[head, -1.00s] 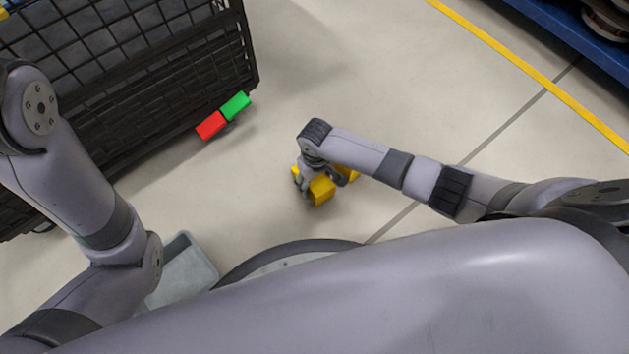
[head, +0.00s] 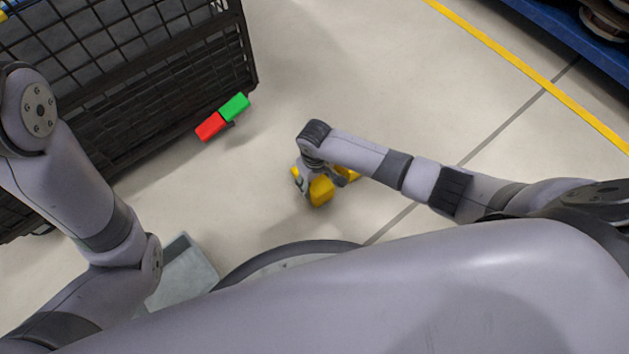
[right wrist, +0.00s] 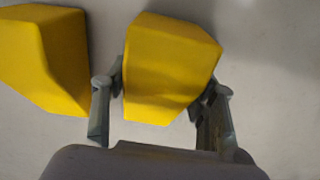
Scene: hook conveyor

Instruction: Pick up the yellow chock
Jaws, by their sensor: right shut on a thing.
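A yellow chock (head: 320,192) is in the head view, on or just above the floor under my right gripper (head: 321,180). In the right wrist view, the same chock (right wrist: 168,68) is between the two fingers, with one finger against each side. My right gripper is shut on it. A second yellow chock (right wrist: 42,58) lies on the floor to the left in that view, apart from the gripper. In the head view the second chock (head: 350,173) is partly hidden behind the gripper. My left arm shows at the left, but its gripper is out of view.
A black mesh cage (head: 150,95) stands at the upper left, with a red block (head: 210,127) and a green block (head: 235,107) at its lower edge. A grey bin (head: 185,272) is at the lower left. A blue rack (head: 560,30) is at the upper right.

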